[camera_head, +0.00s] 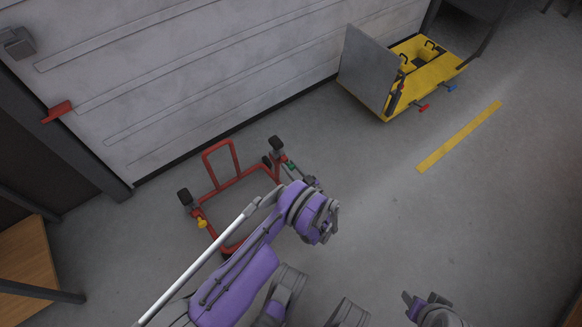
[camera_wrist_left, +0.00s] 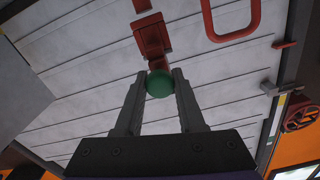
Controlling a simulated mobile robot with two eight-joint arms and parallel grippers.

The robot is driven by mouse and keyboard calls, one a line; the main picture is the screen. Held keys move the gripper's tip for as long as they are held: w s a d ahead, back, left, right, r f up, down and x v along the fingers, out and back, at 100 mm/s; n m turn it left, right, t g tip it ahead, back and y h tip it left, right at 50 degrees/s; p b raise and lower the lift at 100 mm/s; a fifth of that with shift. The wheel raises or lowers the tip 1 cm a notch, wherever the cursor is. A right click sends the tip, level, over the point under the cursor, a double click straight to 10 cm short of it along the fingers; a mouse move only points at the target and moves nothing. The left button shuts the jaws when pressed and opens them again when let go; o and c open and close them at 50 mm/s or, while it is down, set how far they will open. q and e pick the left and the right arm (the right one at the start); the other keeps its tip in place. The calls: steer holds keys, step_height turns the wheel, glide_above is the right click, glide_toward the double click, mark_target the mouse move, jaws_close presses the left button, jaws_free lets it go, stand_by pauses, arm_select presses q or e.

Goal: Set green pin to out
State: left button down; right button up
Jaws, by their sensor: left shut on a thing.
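The green pin shows as a round green knob (camera_wrist_left: 160,84) in the left wrist view. It sits below a red bracket (camera_wrist_left: 152,36). My left gripper (camera_wrist_left: 160,78) has one finger on each side of the knob and is shut on it. In the head view a small green part (camera_head: 291,166) shows on the right side of a red-framed stand (camera_head: 212,168), just beyond my purple left arm. That arm hides part of the stand and the left fingertips. My right gripper (camera_head: 424,301) is at the bottom right, apart from everything; its opening is unclear.
The stand also has a yellow knob (camera_head: 201,223) at its left and dark rubber-like ends. A pale slatted wall (camera_head: 200,60) is behind it. A yellow lift (camera_head: 425,72) with a grey plate stands at the upper right. Grey floor with a yellow stripe (camera_head: 459,137) is clear to the right.

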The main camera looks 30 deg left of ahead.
arm_select(q)
steer(key=shift+d, duration=0.1)
stand_by(0.3)
steer(key=v, duration=0.2)
steer(key=shift+s+d, duration=0.1)
steer(key=shift+d, duration=0.2)
steer(key=c, duration=0.5)
jaws_free()
steer(key=p+v, duration=0.2)
steer(key=v, duration=0.9)
